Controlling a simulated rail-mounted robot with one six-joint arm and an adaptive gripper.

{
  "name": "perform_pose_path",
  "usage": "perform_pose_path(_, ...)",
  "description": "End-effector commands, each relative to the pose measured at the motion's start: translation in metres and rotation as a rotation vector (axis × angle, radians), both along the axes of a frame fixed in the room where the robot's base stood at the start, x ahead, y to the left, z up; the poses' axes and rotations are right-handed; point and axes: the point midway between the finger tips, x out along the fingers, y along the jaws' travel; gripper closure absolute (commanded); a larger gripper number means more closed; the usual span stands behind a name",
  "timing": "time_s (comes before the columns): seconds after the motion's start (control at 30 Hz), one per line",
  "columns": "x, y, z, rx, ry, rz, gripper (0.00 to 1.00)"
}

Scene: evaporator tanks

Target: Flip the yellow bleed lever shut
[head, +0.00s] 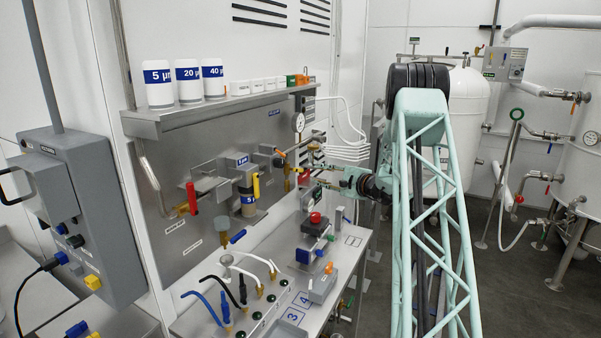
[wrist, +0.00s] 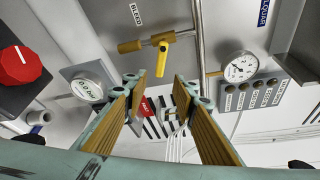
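The yellow bleed lever (wrist: 162,58) is in the wrist view, just beyond my fingertips. It hangs across from a brass valve body (wrist: 155,43) on a steel pipe, under a BLEED label (wrist: 136,14). My gripper (wrist: 158,92) is open, with its two fingers apart and nothing between them. The lever lies beyond the gap between the tips and appears untouched. In the head view, my gripper (head: 328,180) reaches left toward the panel's right end. I cannot clearly pick out the bleed lever there.
A red knob (wrist: 20,64) is at the far left. In the head view, another yellow lever (head: 256,187) is at the filter, and a bench (head: 345,262) lies below.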

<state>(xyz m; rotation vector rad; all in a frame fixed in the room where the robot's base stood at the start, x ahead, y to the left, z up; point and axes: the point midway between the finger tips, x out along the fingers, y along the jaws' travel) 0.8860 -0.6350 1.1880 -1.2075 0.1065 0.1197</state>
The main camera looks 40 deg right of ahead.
Motion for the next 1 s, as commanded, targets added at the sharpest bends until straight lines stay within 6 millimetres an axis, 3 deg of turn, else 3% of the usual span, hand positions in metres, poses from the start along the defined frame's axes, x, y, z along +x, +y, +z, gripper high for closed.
perform_pose_path(1.0, 0.117, 0.005, -0.018, -0.001, 0.001, 0.001, 0.74)
